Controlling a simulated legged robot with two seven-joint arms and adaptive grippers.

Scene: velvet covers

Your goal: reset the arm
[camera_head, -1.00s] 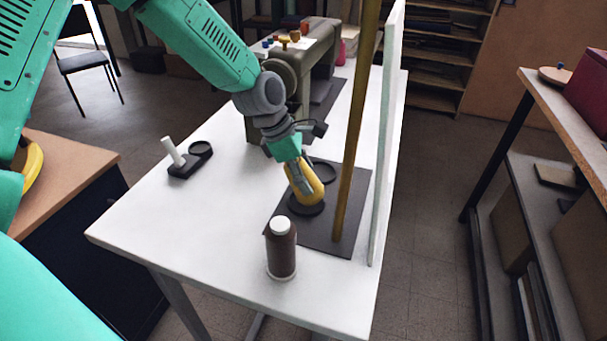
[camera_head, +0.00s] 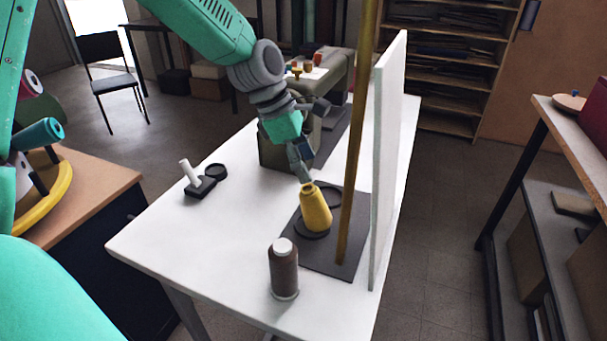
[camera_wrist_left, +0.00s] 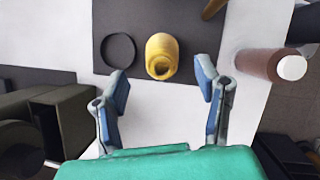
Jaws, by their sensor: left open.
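My left gripper (camera_head: 304,172) is just above and behind the yellow thread cone (camera_head: 315,210) in the head view. In the left wrist view the gripper (camera_wrist_left: 163,95) is open and empty, its blue-padded fingers wide apart. The yellow cone (camera_wrist_left: 161,56) stands upright beyond the fingertips, clear of both. My right gripper is not in view.
A brown spool with a white top (camera_head: 284,268) stands at the table's near edge. A brass pole (camera_head: 354,140) and a white upright panel (camera_head: 388,150) rise to the right of the cone.

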